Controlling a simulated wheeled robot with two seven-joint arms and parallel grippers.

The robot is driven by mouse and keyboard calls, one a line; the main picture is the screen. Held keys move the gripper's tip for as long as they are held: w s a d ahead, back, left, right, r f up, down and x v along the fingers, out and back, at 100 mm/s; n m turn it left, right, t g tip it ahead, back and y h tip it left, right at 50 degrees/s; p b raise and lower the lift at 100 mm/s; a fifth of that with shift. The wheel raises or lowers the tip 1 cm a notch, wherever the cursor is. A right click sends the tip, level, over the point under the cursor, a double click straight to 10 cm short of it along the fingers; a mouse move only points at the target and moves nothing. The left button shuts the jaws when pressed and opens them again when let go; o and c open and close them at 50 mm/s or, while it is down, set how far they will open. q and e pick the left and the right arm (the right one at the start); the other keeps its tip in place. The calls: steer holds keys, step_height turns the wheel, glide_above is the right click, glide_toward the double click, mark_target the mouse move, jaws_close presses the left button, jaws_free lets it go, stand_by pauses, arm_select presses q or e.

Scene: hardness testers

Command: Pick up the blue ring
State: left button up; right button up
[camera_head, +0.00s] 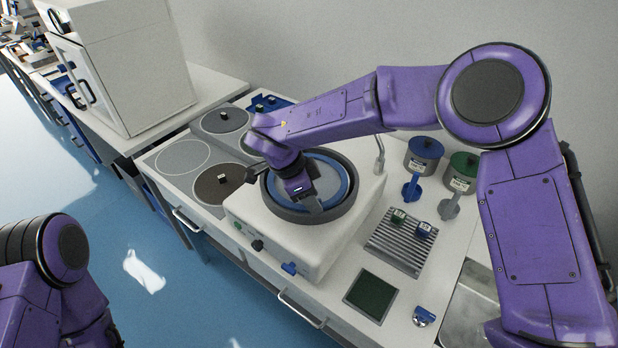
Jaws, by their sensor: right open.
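The blue ring (351,180) lies in the round dark bowl of the white machine, around a grey disc (326,176). My right arm crosses in front of its far left part, so that part is hidden. My right gripper (310,205) points down over the near left part of the bowl, close to the ring and the disc. It is open, with nothing seen between its fingers. I cannot tell whether the fingers touch the ring. My left arm shows at the lower left, but its gripper is out of view.
The white machine (290,240) has knobs on its front. Several round plates, such as a brown one (222,186), lie to its left. A ribbed rack (400,245), a dark green pad (371,296) and blue and green containers (424,155) stand to the right. A thin spout (379,155) rises behind the bowl.

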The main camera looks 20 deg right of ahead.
jaws_close()
